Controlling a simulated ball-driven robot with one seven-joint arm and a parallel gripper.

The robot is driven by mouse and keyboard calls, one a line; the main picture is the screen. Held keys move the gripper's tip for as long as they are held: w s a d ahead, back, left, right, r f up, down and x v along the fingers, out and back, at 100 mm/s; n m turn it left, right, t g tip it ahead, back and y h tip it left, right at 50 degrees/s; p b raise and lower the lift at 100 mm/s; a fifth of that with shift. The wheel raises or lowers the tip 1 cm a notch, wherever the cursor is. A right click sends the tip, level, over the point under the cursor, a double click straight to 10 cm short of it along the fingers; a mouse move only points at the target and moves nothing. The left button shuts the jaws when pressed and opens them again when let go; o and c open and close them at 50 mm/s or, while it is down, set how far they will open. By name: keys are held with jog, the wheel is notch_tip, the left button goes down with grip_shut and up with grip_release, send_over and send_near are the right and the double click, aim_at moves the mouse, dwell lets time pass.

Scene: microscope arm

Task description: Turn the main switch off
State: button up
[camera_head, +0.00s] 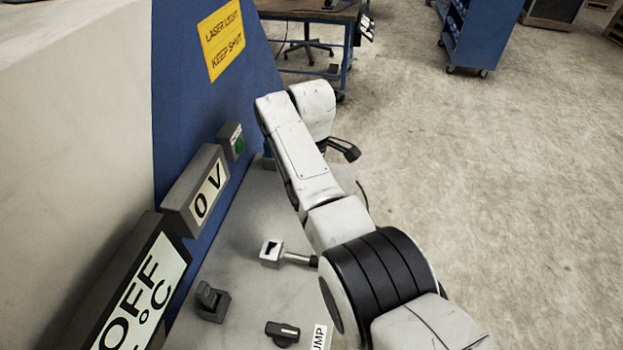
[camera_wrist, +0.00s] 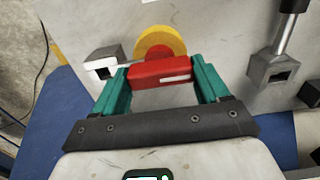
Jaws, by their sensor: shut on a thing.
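The main switch shows in the wrist view as a red handle (camera_wrist: 150,75) in front of a yellow round plate (camera_wrist: 160,40) on the grey panel. A white mark lies on the right part of the handle. My gripper (camera_wrist: 160,73) has its two green fingers at the handle's left and right ends and is shut on it. The handle lies crosswise in the picture, slightly tilted. In the head view my arm hides the switch, and I cannot make out the fingers there.
In the wrist view, lever switches stand at left (camera_wrist: 104,62) and right (camera_wrist: 268,68) of the handle. In the head view, displays read "OFF °C" (camera_head: 140,290) and "0 V" (camera_head: 203,197). A box with a green button or lamp (camera_head: 233,142) sits beyond. A black knob (camera_head: 283,332) is nearer.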

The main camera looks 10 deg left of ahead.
jog(key=shift+s+f, duration=0.15)
jog(key=shift+f, duration=0.15)
jog(key=o, duration=1.2)
jog(key=shift+o, duration=1.4)
jog(key=shift+r, duration=0.15)
jog(key=shift+r, duration=0.1)
notch_tip(320, 180, up, 11)
jog(key=shift+f+b, duration=0.2)
jog(key=shift+b, duration=0.35)
